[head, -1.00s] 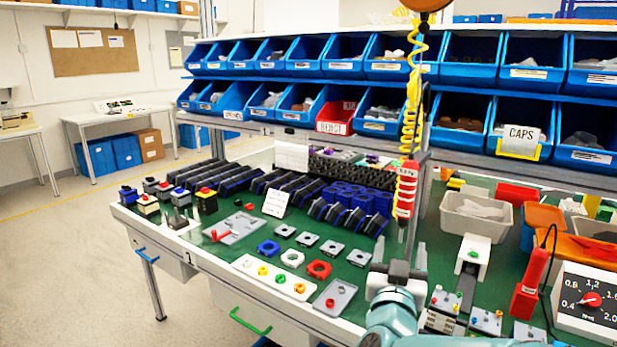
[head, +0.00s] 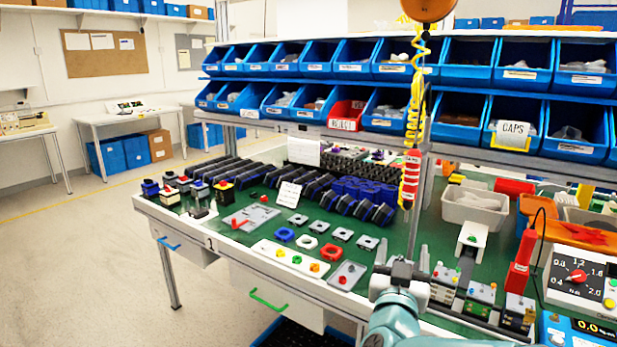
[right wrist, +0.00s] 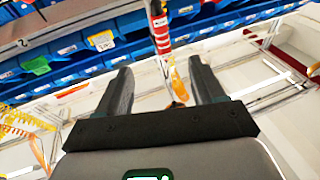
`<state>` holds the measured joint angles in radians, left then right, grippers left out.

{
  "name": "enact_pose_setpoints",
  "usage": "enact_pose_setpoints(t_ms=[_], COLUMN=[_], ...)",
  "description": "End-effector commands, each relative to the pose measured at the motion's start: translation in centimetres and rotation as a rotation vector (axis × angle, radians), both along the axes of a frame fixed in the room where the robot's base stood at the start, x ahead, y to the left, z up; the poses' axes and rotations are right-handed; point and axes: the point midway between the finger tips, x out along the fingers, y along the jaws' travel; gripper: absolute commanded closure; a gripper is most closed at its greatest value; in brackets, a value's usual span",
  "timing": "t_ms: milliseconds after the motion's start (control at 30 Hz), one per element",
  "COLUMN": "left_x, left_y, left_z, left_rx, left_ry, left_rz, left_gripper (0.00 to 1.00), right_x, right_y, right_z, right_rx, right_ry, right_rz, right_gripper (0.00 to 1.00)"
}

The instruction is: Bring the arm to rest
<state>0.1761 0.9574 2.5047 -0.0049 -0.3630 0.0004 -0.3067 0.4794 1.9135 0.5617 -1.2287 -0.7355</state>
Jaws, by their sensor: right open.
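My right gripper (head: 402,258) is in the lower right middle of the head view, above the front part of the green bench top (head: 345,262). Its two fingers stand apart and point away toward the bins. In the right wrist view the same gripper (right wrist: 158,85) has nothing between its fingers; beyond them hang a red and white tool and a yellow cord. The teal arm behind it is mine. My left gripper is in neither view.
A red hanging tool (head: 409,178) on a coiled yellow cord is just behind the gripper. To the right are a grey bin (head: 474,212), a red handheld tool (head: 521,262) and a dial box (head: 581,285). Rotary switch parts (head: 308,243) cover the bench to the left.

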Motion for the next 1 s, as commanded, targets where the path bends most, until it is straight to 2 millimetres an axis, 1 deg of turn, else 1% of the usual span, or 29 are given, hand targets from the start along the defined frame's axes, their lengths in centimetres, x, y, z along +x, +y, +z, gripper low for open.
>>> enact_pose_setpoints(t_ms=[67,100,167,267,300,367,467,567,633,667,767,800,867,900,967,1000], left_x=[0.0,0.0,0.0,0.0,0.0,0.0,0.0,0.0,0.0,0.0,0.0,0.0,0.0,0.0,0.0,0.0], left_y=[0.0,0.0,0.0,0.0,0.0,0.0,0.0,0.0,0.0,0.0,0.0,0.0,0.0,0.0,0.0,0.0], left_z=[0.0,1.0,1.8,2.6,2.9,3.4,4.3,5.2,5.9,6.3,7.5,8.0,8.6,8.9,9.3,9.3], left_rx=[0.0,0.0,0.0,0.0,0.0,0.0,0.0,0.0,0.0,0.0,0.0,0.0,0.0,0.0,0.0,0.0], left_ry=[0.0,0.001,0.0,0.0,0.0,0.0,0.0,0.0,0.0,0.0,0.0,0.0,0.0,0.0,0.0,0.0], left_rz=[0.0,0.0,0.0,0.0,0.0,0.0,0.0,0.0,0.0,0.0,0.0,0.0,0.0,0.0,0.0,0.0], left_gripper=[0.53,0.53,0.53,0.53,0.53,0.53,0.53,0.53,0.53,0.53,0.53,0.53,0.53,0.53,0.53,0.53], right_x=[0.1,0.3,0.9,1.3,1.4,1.3,0.9,-0.1,-1.3,-2.1,-6.0,-8.2,-11.9,-14.6,-18.7,-21.4], right_y=[-0.1,-1.3,-2.7,-4.2,-4.8,-5.3,-6.0,-6.2,-6.2,-6.0,-5.0,-4.3,-2.9,-2.0,-0.3,0.8], right_z=[0.0,0.2,-1.1,-4.0,-5.2,-7.1,-10.8,-15.0,-18.4,-20.2,-26.4,-28.9,-32.3,-34.2,-36.5,-37.6], right_rx=[0.0,-0.002,-0.009,-0.024,-0.03,-0.045,-0.063,-0.064,-0.052,-0.039,0.029,0.073,0.148,0.202,0.289,0.346], right_ry=[0.0,0.014,0.051,0.118,0.148,0.198,0.292,0.405,0.499,0.549,0.74,0.827,0.96,1.047,1.175,1.255], right_rz=[0.0,-0.023,-0.048,-0.071,-0.077,-0.075,-0.058,-0.019,0.02,0.045,0.136,0.18,0.242,0.283,0.339,0.371], right_gripper=[0.32,0.32,0.32,0.32,0.32,0.32,0.32,0.32,0.32,0.32,0.32,0.32,0.32,0.32,0.32,0.32])
